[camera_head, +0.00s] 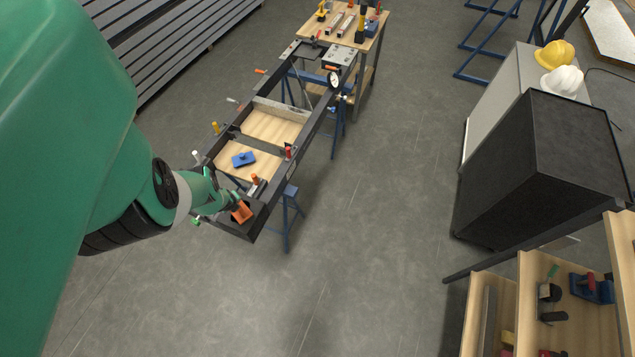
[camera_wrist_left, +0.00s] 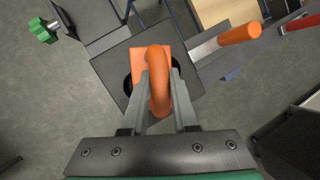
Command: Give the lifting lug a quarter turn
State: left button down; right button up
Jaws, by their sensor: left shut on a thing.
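The orange lifting lug (camera_head: 241,212) sits at the near corner of the dark container frame (camera_head: 248,228) in the head view. In the left wrist view the lug (camera_wrist_left: 156,58) shows as a thick rounded loop on a flat orange base, over a dark square corner plate (camera_wrist_left: 112,68). My left gripper (camera_head: 232,201) reaches in from the left and is shut on the lug. Its two fingers (camera_wrist_left: 160,85) lie on either side of the loop in the left wrist view. The lug's lower edge is partly hidden by the fingers. My right gripper is not in view.
Blue trestles (camera_head: 286,215) carry the frame. The grey floor (camera_head: 360,200) to the right is clear.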

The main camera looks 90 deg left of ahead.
pick_arm(q)
jog(key=c, duration=0.6)
grip_release()
jog(key=shift+d, duration=0.1)
